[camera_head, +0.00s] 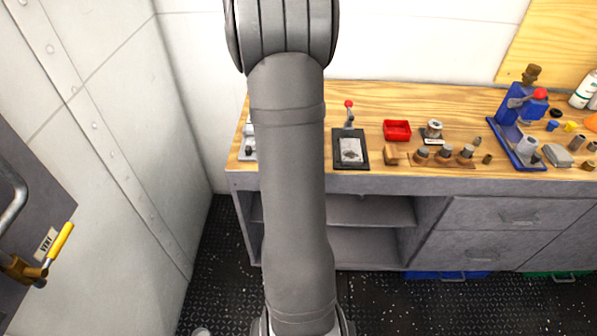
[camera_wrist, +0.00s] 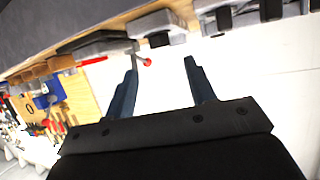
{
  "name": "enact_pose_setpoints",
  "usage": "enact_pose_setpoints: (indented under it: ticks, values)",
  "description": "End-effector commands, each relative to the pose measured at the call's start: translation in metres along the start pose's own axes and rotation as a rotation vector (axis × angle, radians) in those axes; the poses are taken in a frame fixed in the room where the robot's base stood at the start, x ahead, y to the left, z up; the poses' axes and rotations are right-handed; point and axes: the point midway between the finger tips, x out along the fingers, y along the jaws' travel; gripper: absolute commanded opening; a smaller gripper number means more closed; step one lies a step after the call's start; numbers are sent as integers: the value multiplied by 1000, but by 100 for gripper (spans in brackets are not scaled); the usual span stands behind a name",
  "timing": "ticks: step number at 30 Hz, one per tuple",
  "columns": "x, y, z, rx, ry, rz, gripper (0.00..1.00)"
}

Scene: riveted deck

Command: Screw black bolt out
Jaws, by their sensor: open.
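A small black round piece that may be the black bolt (camera_head: 249,149) shows on a pale metal fixture (camera_head: 248,135) at the left end of the bench. My arm hides much of that fixture. In the wrist view several dark round pieces (camera_wrist: 223,18) stand on pale grey blocks along the top; I cannot tell which of them is the bolt. My gripper (camera_wrist: 160,62) is open and empty, its two dark fingers spread apart. The fingers are apart from the fixture, with pale wall behind them. The gripper is not seen in the head view.
Right of my arm, a dark plate with a red-knobbed lever (camera_head: 349,150) stands on the wooden bench (camera_head: 365,95). Further right are a red tray (camera_head: 397,130), wooden blocks with round pieces (camera_head: 445,155) and a blue press (camera_head: 520,125). A yellow-handled lever (camera_head: 60,240) is on the left.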

Motion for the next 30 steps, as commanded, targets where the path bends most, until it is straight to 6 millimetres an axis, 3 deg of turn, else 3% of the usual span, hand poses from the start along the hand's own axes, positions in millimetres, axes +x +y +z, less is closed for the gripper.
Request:
enact_pose_setpoints:
  ticks: [6, 15, 21, 30]
  values:
    - [-44, 0, 0, -1, 1, -3, 50]
    - [-85, -1, 0, 0, 1, -2, 50]
    - [-96, 0, 0, -1, 0, 0, 50]
    - [-97, 0, 0, -1, -1, 1, 50]
